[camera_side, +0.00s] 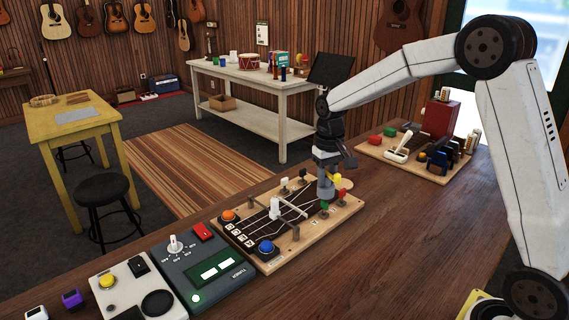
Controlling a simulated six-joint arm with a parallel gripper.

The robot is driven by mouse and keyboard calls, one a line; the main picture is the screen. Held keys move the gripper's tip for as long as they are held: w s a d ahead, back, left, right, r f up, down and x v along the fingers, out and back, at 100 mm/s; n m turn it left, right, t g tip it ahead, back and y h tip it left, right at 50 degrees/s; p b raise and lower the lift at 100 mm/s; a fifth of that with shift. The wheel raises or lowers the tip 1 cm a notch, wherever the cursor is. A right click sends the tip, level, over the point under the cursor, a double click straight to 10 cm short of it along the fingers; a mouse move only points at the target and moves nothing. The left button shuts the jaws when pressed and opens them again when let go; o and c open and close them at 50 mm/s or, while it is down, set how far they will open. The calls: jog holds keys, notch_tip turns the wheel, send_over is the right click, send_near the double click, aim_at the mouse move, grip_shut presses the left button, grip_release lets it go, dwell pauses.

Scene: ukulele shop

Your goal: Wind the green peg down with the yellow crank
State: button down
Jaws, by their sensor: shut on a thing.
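My gripper (326,188) points down over the right part of a wooden board with a black panel (262,226). It is shut, and the yellow crank (343,183) shows at its right side, so it appears to be shut on the crank. The fingertips are small and partly hidden.
The board also carries white-topped pegs (284,182), a white upright block (275,208), an orange knob (228,215) and a blue knob (266,247). A tuner box (215,270) stands at the left. A second board (380,153) with tools lies behind right.

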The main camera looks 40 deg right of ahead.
jog(key=shift+r, duration=0.4)
jog(key=shift+r, duration=2.35)
jog(key=shift+d, duration=0.1)
